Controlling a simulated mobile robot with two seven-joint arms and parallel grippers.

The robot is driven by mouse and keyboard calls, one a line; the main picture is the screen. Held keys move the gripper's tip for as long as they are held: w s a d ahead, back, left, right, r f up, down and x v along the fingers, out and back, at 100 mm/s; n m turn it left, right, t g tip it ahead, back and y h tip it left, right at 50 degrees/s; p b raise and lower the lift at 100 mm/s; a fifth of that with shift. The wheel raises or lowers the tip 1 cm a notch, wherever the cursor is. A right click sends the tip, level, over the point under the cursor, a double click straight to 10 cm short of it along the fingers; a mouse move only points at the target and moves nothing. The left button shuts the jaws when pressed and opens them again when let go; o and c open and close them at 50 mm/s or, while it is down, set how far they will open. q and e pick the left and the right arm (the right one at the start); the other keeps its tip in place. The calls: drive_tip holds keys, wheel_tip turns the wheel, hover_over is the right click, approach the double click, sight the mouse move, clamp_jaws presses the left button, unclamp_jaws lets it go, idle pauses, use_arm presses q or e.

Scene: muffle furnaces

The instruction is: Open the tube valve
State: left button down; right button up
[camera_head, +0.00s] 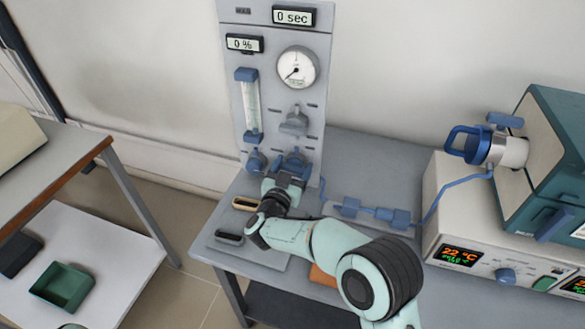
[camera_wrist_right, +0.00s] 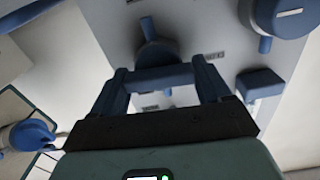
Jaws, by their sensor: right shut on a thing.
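An upright grey panel (camera_head: 312,85) carries a grey knob (camera_head: 294,122) and, low down, a blue valve (camera_head: 295,158), with another blue valve (camera_head: 255,161) to its left. My right gripper (camera_head: 289,174) is at the right-hand of these low valves, shut on its blue handle. In the right wrist view the blue handle (camera_wrist_right: 157,78) lies across between the two fingers of my right gripper (camera_wrist_right: 162,80). The gripper hides part of the valve, and I cannot tell its turn angle. My left gripper is not in view.
A dial gauge (camera_head: 297,67) and a flow meter (camera_head: 250,105) are on the panel. A blue tube (camera_head: 450,190) runs right to a furnace (camera_head: 552,130) with a blue-handled fitting (camera_head: 467,144). A side table (camera_head: 60,140) with a green tray (camera_head: 64,287) stands left.

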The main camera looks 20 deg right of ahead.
drive_tip(key=shift+f+m, duration=0.1)
drive_tip(key=shift+m, duration=0.6)
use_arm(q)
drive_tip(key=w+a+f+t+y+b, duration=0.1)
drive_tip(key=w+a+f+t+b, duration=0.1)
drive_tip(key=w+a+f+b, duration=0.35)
use_arm(e)
drive_tip(key=m, duration=0.8)
drive_tip(key=shift+s+d+f+p, duration=0.1)
drive_tip(key=shift+d+f+p, duration=0.1)
drive_tip(key=shift+p, duration=0.1)
drive_tip(key=m+b, duration=0.5)
drive_tip(key=m, duration=0.2)
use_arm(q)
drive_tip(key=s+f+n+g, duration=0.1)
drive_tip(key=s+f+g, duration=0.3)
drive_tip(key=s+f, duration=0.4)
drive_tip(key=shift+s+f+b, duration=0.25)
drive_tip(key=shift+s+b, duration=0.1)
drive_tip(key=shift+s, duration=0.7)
use_arm(e)
drive_tip(key=shift+m, duration=0.5)
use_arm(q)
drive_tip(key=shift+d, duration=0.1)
use_arm(e)
drive_tip(key=shift+s, duration=0.1)
drive_tip(key=o, duration=1)
drive_tip(key=shift+c, duration=0.2)
